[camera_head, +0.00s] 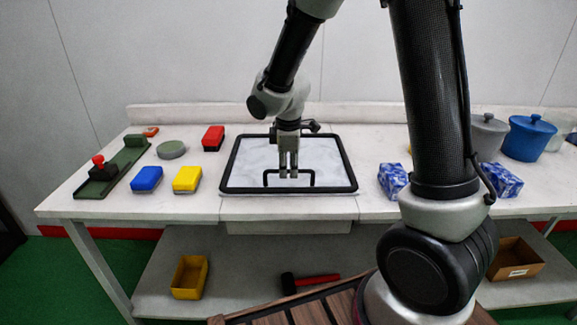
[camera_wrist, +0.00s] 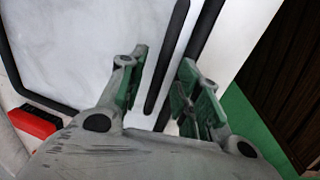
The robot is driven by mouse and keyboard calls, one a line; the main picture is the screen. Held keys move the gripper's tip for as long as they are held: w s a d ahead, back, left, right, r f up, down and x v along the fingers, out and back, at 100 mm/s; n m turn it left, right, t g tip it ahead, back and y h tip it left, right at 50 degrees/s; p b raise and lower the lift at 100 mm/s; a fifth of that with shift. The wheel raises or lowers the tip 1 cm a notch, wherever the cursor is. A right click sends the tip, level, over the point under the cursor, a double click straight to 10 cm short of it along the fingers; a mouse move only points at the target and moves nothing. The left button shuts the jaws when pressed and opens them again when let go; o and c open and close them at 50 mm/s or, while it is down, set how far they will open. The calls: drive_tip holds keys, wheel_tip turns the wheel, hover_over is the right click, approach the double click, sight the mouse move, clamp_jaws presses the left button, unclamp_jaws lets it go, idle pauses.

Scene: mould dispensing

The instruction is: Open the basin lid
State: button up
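The basin lid (camera_head: 245,160) is a pale panel with a black frame, lying flat and closed in the middle of the table. Its black bar handle (camera_head: 307,171) stands near the front edge. My gripper (camera_head: 289,172) points down at the handle. In the wrist view my gripper (camera_wrist: 164,72) has its fingers spread, with the handle (camera_wrist: 166,60) running between them. A gap shows on both sides of the bar. The inside of the basin is hidden under the lid.
On the table (camera_head: 220,115), left of the lid, are a red block (camera_head: 213,138), yellow block (camera_head: 187,179), blue block (camera_head: 146,179) and green rail fixture (camera_head: 115,170). Blue-white packets (camera_head: 393,180) and lidded pots, including a blue one (camera_head: 528,138), stand right.

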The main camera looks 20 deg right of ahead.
drive_tip(key=shift+f, duration=0.1)
clamp_jaws()
